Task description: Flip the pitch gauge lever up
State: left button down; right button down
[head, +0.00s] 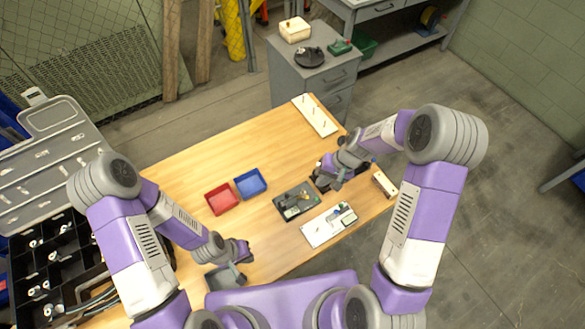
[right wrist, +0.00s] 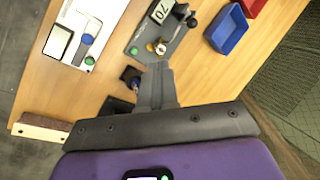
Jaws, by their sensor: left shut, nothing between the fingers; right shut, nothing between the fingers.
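A dark grey panel (head: 290,207) lies on the wooden table; in the right wrist view this panel (right wrist: 170,45) carries a display reading "70", a black knob and a small brass-coloured part. Beside it lies a white panel (head: 316,234); in the right wrist view this panel (right wrist: 72,18) has a blue round part with a grey strip and a green button. I cannot tell which part is the pitch gauge lever. My right gripper (head: 322,181) is shut and empty near the grey panel; its fingers (right wrist: 156,75) point towards that panel's edge. My left gripper (head: 240,268) is shut and empty near the table's front.
A red bin (head: 221,199) and a blue bin (head: 250,183) stand left of the panels. A small dark box with a blue-topped stick (right wrist: 133,79) is beside my right fingers. A brown block (head: 384,185) is at the right edge. The table's left middle is clear.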

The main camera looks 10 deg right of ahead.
pick_arm(q)
jog(key=shift+r, duration=0.1)
jog(key=shift+s+r, duration=0.1)
jog(key=shift+s, duration=0.45)
jog(key=shift+w, duration=0.1)
jog(key=shift+f, duration=0.2)
pick_arm(e)
jog(key=x, duration=0.9)
jog(key=shift+s+a+f, duration=0.2)
jog(key=shift+s+f, duration=0.15)
jog(key=shift+s, duration=0.05)
pick_arm(q)
jog(key=shift+r, duration=0.4)
pick_arm(e)
jog(key=a, duration=0.3)
jog(key=shift+w+a+r, duration=0.15)
jog(key=shift+w+r, duration=0.2)
jog(key=shift+a, duration=0.25)
pick_arm(q)
jog(key=shift+r+p, duration=0.2)
jog(key=shift+p, duration=0.2)
pick_arm(e)
jog(key=shift+r, duration=0.1)
pick_arm(q)
jog(key=shift+a+r, duration=0.15)
jog(key=shift+a, duration=0.1)
pick_arm(e)
jog(key=shift+a+r+h, duration=0.1)
jog(key=shift+a+h, duration=0.15)
jog(key=shift+h, duration=0.15)
